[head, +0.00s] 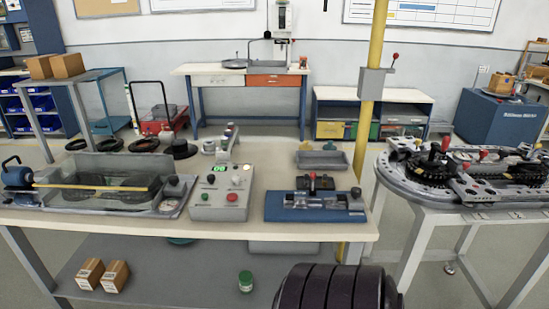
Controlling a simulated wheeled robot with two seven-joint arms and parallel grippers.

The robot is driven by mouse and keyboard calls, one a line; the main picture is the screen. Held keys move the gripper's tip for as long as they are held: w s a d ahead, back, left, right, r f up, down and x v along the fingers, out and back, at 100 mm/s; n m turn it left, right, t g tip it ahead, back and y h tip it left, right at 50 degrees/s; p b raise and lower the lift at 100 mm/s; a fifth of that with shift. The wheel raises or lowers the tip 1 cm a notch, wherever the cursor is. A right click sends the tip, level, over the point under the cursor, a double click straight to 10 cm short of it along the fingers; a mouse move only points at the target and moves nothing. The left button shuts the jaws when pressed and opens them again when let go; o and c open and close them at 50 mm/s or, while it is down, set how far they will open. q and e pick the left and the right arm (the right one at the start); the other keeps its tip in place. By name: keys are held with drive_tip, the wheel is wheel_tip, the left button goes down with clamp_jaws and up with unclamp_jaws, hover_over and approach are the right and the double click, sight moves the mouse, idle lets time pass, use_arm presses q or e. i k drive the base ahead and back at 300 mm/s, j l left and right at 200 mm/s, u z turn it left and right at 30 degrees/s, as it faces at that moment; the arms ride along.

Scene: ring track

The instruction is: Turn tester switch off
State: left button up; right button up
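A grey control box (222,191), which looks like the tester, sits on the front of the workbench near its middle. Its sloped face has a lit green display (219,168), a red button (232,197), a green button and several small knobs. I cannot tell from here which small part is the switch or how it is set. Neither of my grippers is in view.
The workbench (275,225) also holds a basin with a blue-ended device (17,176) at left, a blue fixture (315,200) at right and a grey tray (322,160) behind. A ring track (400,185) stands further right, beside a yellow post (373,60).

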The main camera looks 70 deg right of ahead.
sight(210, 177)
drive_tip(key=z, duration=1.85)
drive_tip(key=l, duration=0.45)
drive_tip(key=i+l, duration=0.15)
drive_tip(key=l, duration=0.25)
